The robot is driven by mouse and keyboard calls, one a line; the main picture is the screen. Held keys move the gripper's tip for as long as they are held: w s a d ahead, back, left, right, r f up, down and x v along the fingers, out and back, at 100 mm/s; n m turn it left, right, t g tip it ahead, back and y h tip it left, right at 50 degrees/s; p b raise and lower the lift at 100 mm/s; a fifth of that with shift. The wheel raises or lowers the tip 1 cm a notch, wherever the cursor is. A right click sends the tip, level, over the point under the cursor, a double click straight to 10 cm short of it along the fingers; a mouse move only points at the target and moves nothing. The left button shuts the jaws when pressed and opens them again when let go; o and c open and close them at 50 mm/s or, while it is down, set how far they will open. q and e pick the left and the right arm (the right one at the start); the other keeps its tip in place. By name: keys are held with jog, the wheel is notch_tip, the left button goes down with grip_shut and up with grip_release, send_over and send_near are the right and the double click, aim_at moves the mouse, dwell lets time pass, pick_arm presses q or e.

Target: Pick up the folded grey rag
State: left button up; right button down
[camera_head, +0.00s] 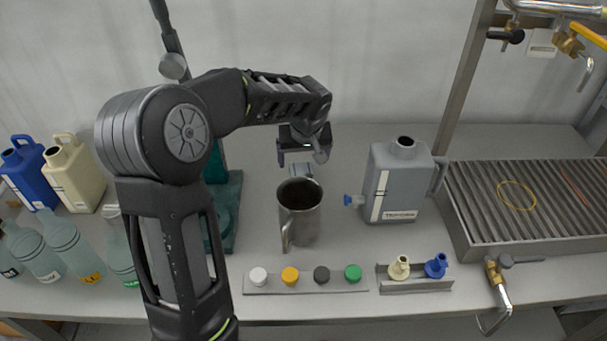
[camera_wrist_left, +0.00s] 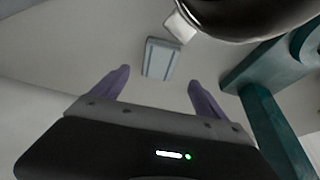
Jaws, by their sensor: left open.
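The folded grey rag (camera_head: 301,170) looks like a small blue-grey rectangle on the bench, just behind the steel jug (camera_head: 300,208), which hides part of it in the head view. In the left wrist view the rag (camera_wrist_left: 161,58) lies beyond and between the two fingers. My left gripper (camera_head: 300,158) hangs above the bench over the rag's area, behind the jug. Its purple-grey fingers (camera_wrist_left: 156,84) are apart with nothing between them. My right gripper is in no view.
A grey canister (camera_head: 397,180) with a blue tap stands right of the jug. A strip of coloured caps (camera_head: 306,284) lies in front. Bottles stand at left, a slatted drain (camera_head: 530,205) at right.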

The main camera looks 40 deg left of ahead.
aim_at(303, 172)
pick_arm(q)
jog(key=shift+x, duration=1.15)
jog(key=shift+w+a+f+p, duration=0.1)
jog(key=shift+w+f+p, duration=0.05)
jog(key=shift+f+p, duration=0.4)
jog(key=p+x, duration=0.1)
jog(key=x, duration=0.3)
jog(key=shift+w, duration=0.1)
jog(key=shift+f+b, duration=0.2)
jog(key=shift+b, duration=0.3)
jog(key=shift+c, duration=0.3)
jog(key=c, duration=1.4)
